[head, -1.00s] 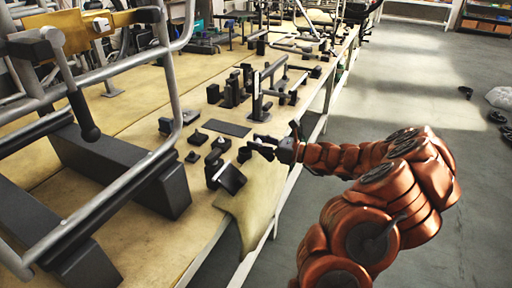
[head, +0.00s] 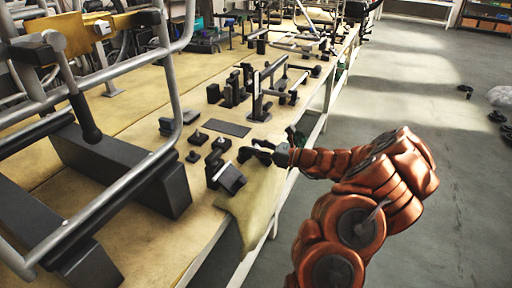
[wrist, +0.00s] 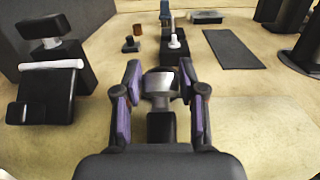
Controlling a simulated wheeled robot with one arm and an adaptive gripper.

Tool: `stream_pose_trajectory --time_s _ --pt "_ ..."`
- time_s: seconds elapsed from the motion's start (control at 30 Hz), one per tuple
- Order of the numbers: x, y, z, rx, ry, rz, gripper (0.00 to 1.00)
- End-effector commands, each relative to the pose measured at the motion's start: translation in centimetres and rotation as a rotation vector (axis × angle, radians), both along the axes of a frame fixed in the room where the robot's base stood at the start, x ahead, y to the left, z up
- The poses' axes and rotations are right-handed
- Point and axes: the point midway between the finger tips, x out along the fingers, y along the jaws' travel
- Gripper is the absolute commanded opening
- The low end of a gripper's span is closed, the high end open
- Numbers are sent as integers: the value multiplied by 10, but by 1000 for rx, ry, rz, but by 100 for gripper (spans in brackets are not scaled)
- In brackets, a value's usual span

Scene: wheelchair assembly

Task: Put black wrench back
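My gripper (wrist: 160,80) is open, its two purple-padded fingers apart on either side of a small black and grey object (wrist: 160,84). A narrow gap seems to show between each finger and this object; I cannot tell whether it is the black wrench or something standing behind the fingers. In the head view, my gripper (head: 256,153) is low over the bench's right edge, next to a group of black holders (head: 218,160). I cannot pick out the black wrench for certain in either view.
A black mat (head: 227,128) lies flat beyond the gripper; it also shows in the wrist view (wrist: 232,48). A tilted black block (head: 231,178) stands at the bench edge. A wheelchair frame (head: 178,110) stands at left.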

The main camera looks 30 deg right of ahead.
Motion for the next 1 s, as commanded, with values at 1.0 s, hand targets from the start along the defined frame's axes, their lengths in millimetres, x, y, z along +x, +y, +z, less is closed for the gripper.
stream_pose_trajectory --time_s 1.0 --pt "-47 -26 0 1 -3 -2 62"
